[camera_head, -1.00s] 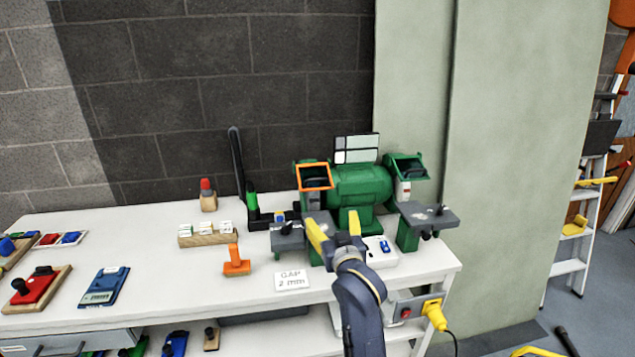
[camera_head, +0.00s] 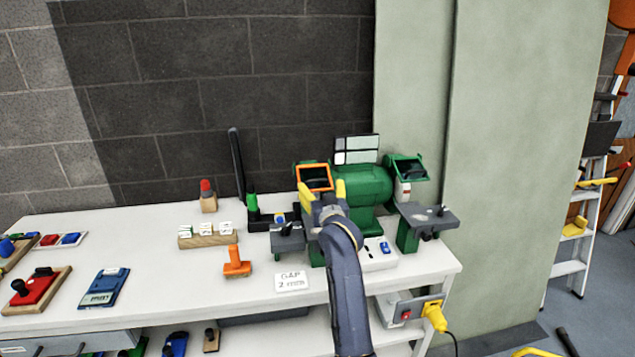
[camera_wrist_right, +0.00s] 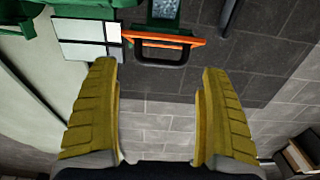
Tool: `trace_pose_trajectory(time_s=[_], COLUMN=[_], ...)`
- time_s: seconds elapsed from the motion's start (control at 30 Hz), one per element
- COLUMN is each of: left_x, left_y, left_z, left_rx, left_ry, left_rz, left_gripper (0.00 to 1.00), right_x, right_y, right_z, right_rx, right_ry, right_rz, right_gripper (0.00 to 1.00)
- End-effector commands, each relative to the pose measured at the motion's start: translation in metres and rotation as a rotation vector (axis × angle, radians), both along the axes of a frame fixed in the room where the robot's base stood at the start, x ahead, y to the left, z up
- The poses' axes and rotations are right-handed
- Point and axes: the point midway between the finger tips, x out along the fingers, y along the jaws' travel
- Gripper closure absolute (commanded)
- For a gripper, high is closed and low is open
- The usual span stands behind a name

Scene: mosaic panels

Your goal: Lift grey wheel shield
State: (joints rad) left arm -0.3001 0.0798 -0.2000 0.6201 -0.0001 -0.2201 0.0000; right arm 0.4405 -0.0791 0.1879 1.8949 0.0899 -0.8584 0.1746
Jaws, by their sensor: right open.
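A green bench grinder (camera_head: 366,187) stands at the back right of the white bench. Its left wheel has a tilted shield with an orange frame (camera_head: 315,165); its right wheel has one with a green frame (camera_head: 409,156). I cannot tell which one is the grey wheel's shield. My right gripper (camera_head: 322,192), with yellow fingers, is open and empty just in front of and below the orange-framed shield. In the right wrist view the orange frame (camera_wrist_right: 168,39) and its dark handle lie beyond the fingertips (camera_wrist_right: 158,78), apart from them. My left gripper is not in view.
Grey tool rests (camera_head: 428,214) flank the grinder. A black stand (camera_head: 240,170) with a green part is left of it. An orange tool (camera_head: 236,264) and a gap sign (camera_head: 292,281) lie in front. A grey-and-white panel (camera_head: 356,149) rises behind the grinder.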

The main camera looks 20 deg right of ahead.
Motion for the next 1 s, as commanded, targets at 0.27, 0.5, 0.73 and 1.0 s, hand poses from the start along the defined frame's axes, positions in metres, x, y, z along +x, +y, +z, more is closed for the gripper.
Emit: trace_pose_trajectory(time_s=[0.27, 0.5, 0.73, 1.0], left_x=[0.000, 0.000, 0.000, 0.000], left_y=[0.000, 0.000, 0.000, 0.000], left_z=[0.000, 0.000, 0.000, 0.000], left_rx=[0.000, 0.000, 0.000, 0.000], left_ry=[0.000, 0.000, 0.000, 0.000], left_rz=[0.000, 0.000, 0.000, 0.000], left_gripper=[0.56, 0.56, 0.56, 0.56], right_x=[0.036, 0.050, 0.052, 0.052], right_y=[-0.009, -0.011, -0.012, -0.012], right_z=[0.000, 0.000, 0.000, 0.000], right_rx=[-0.001, 0.000, 0.000, 0.000], right_ry=[0.000, 0.000, 0.000, 0.000], right_rz=[0.000, 0.000, 0.000, 0.000], right_gripper=[0.20, 0.20, 0.20, 0.31])
